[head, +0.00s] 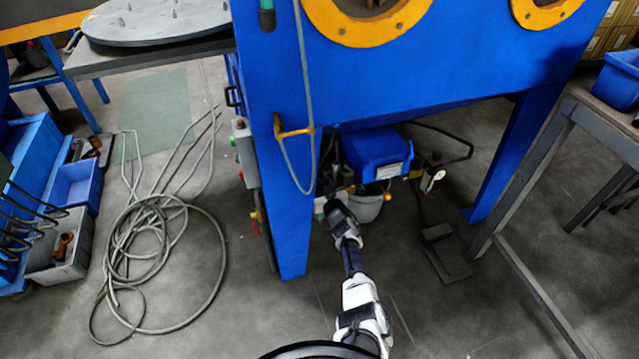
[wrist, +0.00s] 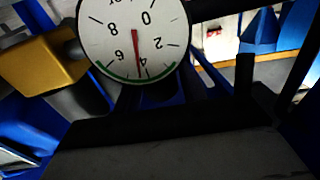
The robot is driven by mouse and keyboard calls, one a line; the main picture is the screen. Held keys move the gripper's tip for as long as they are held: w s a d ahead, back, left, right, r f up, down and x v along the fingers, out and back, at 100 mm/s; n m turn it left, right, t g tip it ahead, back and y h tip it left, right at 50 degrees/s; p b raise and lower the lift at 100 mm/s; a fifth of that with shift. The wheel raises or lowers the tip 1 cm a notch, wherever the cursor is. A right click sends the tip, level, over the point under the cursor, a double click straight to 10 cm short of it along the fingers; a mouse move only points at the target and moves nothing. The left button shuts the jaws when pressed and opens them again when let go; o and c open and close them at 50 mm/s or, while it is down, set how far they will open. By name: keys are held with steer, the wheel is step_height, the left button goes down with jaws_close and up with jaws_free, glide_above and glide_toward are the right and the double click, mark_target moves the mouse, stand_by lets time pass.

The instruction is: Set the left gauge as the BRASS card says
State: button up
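A round white gauge (wrist: 160,25) fills the upper middle of the wrist view, its numbers upside down and its top cut off. Its red needle points down in the picture, close to the 4 on the side toward the 6. A green arc runs along the lower rim. A yellow block-like part (wrist: 40,62) is left of the gauge. My gripper (wrist: 188,88) shows as dark prongs standing apart below the gauge, with nothing seen between them. In the head view my gripper (head: 332,206) is under the blue cabinet, by its left leg. I see no readable BRASS card.
A second small gauge (head: 432,180) is to the right. The blue cabinet leg (head: 283,205) stands left. Coiled hose (head: 160,250) lies on the floor; a pedal (head: 445,255) is at right.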

steer(key=c, duration=0.6)
steer(key=shift+w+d+n+g+y+b, duration=0.1)
steer(key=shift+n+g+y+b, duration=0.25)
steer(key=shift+n+y, duration=0.5)
steer(key=shift+f+n+g+y+b, duration=0.3)
steer(key=shift+n+g+y+b, duration=0.5)
steer(key=shift+y+b, duration=0.4)
steer(key=shift+r+n+g+y+b, duration=0.15)
steer(key=shift+n+g+y+b, duration=0.45)
steer(key=shift+y+b, duration=0.2)
steer(key=shift+r+g+y, duration=0.15)
steer(key=shift+g+y, duration=0.1)
steer(key=o, duration=0.9)
